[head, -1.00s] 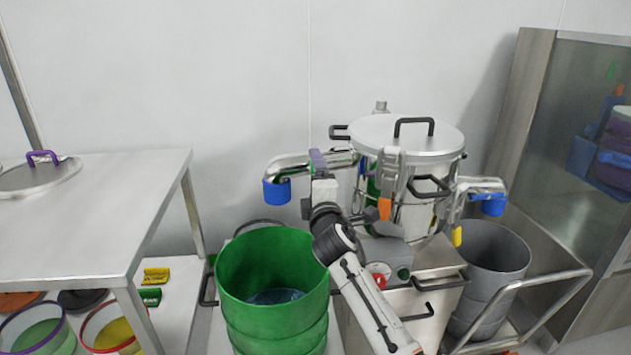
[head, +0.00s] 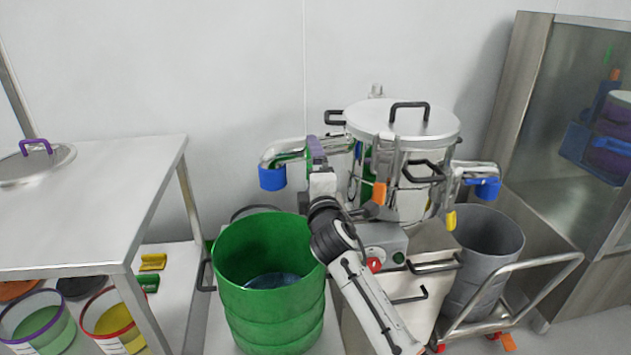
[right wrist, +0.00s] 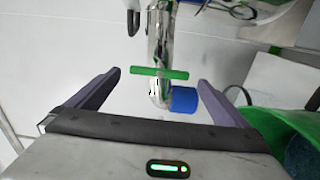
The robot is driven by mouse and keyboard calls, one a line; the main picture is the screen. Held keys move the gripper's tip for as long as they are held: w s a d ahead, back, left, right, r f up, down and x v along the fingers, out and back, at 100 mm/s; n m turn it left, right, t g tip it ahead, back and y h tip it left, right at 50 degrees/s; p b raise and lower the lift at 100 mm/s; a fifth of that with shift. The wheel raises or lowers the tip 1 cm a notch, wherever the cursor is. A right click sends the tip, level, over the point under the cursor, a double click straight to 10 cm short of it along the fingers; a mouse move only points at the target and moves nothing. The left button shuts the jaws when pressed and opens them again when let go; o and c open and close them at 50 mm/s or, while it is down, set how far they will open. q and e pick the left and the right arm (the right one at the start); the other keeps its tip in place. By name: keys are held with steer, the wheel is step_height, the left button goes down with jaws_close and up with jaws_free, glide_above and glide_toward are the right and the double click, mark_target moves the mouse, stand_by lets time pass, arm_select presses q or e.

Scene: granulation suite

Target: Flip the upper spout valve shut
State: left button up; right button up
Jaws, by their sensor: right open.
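The steel vessel (head: 405,118) has a left spout (head: 284,150) that ends in a blue cap (head: 272,178). In the right wrist view the spout pipe (right wrist: 155,35) runs down from the top to the blue cap (right wrist: 184,99). The green valve handle (right wrist: 160,73) lies crosswise over that pipe. My right gripper (head: 315,143) is at this spout, its jaws open. In the right wrist view its purple fingers stand apart on either side of the handle, with visible gaps. In the head view the gripper hides the handle. My left gripper is not in view.
A green drum (head: 268,315) stands below the left spout. A second spout with a blue cap (head: 487,188) is on the right, above a grey bin (head: 488,250). A steel table (head: 90,190) is on the left and a glass-fronted cabinet (head: 590,70) on the right.

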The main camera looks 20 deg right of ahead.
steer(key=v, duration=0.7)
steer(key=shift+s+p, duration=0.2)
steer(key=shift+p, duration=0.15)
steer(key=shift+a, duration=0.1)
